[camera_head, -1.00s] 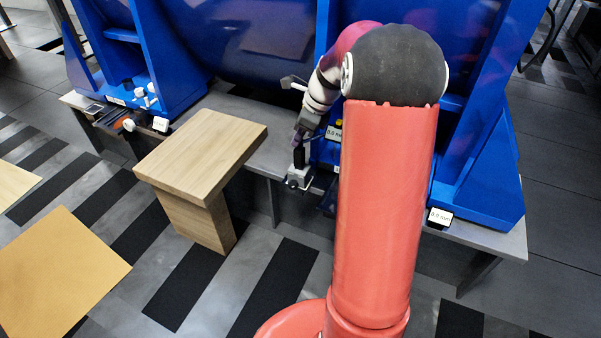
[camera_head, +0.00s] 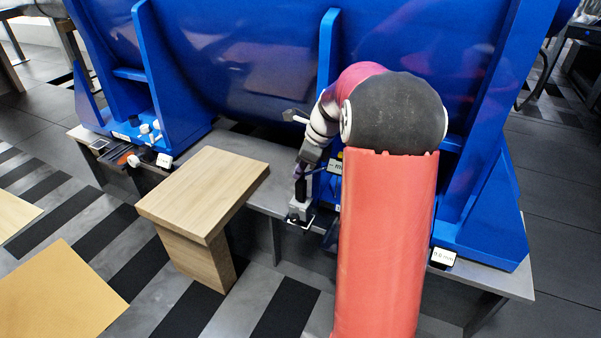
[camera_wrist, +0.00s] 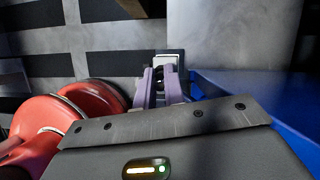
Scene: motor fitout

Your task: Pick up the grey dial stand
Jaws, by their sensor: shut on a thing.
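The grey dial stand (camera_head: 300,210) is a small light-grey block with a dark foot, near the front edge of the long grey bench in the head view. My gripper (camera_head: 300,188) comes down on it from above and is shut on it. In the wrist view, the purple fingers of my gripper (camera_wrist: 160,88) close around the stand, whose pale square end (camera_wrist: 168,56) shows beyond them. A small readout (camera_head: 336,166) stands just to the right of my gripper. My arm hides part of that area, and I cannot tell whether the stand's foot touches the bench.
Large blue motor frames (camera_head: 170,100) stand on the grey bench (camera_head: 262,195), close behind my gripper. A wooden block table (camera_head: 205,185) stands to the left. Small tools and a white-labelled gauge (camera_head: 164,160) lie further left. Another readout (camera_head: 443,257) is at right.

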